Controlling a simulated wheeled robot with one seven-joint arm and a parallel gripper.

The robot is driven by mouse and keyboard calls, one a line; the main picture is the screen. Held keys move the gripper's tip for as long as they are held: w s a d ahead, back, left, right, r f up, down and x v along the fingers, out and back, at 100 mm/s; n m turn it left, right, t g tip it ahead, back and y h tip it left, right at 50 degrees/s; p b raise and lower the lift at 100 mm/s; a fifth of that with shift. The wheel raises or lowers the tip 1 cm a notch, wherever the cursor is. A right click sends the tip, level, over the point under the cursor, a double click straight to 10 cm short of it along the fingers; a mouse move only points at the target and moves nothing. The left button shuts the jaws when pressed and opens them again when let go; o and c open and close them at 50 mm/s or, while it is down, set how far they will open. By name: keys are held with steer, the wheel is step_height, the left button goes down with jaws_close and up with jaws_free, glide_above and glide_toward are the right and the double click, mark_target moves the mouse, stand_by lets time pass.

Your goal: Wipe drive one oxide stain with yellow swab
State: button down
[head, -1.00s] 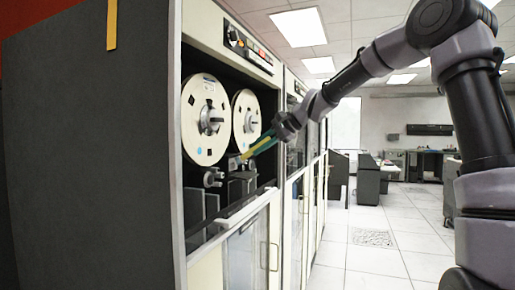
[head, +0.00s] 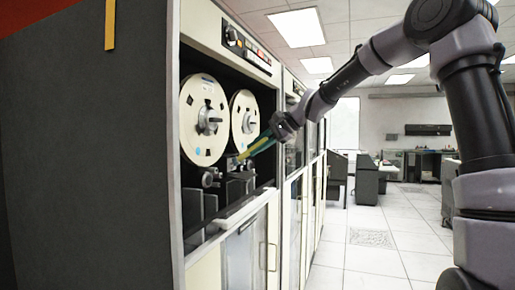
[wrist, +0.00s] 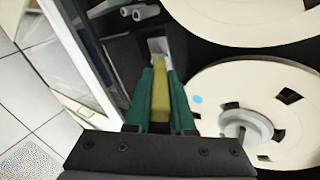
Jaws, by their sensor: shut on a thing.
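My gripper (head: 262,141) reaches in from the right at the open front of the tape drive cabinet (head: 236,60). Its green fingers are shut on the yellow swab (wrist: 161,97), which lies between them in the wrist view. The swab's tip points toward the metal parts below the reels, by a pale metal block (wrist: 158,47). I cannot tell whether the tip touches it. The left reel (head: 204,120) and right reel (head: 244,124) sit above. I cannot make out the oxide stain; the area at the tip is small and partly hidden.
The cabinet's lower door (head: 246,250) with its handle stands below the opening. More cabinets (head: 310,160) continue behind. Tiled floor (head: 370,270) is clear to the right, with desks (head: 368,182) farther back. A dark panel (head: 90,160) fills the left.

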steer(key=w, duration=0.1)
steer(key=w+f, duration=0.1)
steer(key=w+d, duration=0.1)
steer(key=shift+f, duration=0.25)
stand_by(1.2)
steer(key=shift+s, duration=0.15)
steer(key=s, duration=0.1)
steer(key=s+a+r, duration=0.1)
steer(key=s, duration=0.1)
steer(key=s+a, duration=0.1)
steer(key=s, duration=0.1)
steer(key=shift+r, duration=0.25)
stand_by(2.6)
